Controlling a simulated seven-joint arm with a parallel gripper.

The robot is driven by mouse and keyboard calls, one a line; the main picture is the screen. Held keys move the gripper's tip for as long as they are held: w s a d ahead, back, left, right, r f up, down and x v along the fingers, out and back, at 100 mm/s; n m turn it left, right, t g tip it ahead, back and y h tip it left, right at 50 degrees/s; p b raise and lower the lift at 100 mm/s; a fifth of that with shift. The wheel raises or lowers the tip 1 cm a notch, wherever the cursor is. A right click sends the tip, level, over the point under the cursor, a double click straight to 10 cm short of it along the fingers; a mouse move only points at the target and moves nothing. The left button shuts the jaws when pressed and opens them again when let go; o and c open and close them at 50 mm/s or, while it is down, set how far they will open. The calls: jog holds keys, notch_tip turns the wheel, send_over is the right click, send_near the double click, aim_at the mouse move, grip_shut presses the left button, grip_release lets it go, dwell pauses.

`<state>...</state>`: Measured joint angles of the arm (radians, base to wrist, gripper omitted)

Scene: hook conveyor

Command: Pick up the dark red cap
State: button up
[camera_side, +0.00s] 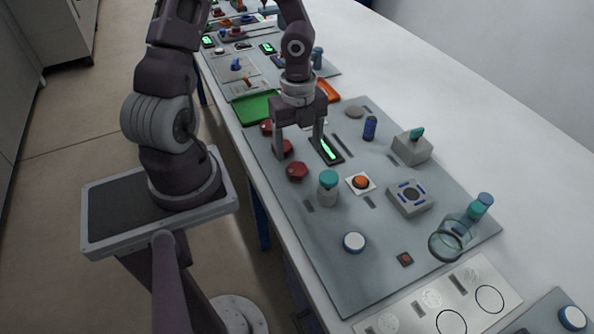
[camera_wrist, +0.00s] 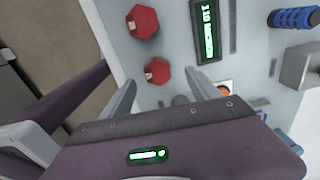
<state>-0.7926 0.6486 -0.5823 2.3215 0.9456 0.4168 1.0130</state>
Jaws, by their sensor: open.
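Several dark red hexagonal caps stand in a row along the left edge of the grey board (camera_side: 385,270). In the side view the nearest cap (camera_side: 297,171) is in clear sight, a middle cap (camera_side: 286,149) is partly hidden by a finger, and a farther cap (camera_side: 266,128) shows behind. The wrist view shows one cap (camera_wrist: 157,71) just ahead of the space between my fingers and another cap (camera_wrist: 142,22) farther up. My gripper (camera_side: 300,153) is open and empty, pointing down close above the caps. I cannot tell whether a finger touches one.
A lit green display (camera_side: 326,150) lies right of the caps. A teal-lidded jar (camera_side: 328,189) and an orange button (camera_side: 361,182) stand nearby. Grey boxes (camera_side: 410,198), a blue cylinder (camera_side: 370,128) and a glass beaker (camera_side: 447,242) are farther right. A green tray (camera_side: 258,107) lies behind.

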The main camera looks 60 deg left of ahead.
aim_at(297, 169)
jog(key=f, duration=0.6)
jog(key=shift+s+d, duration=0.35)
jog(key=shift+d, duration=0.05)
grip_shut()
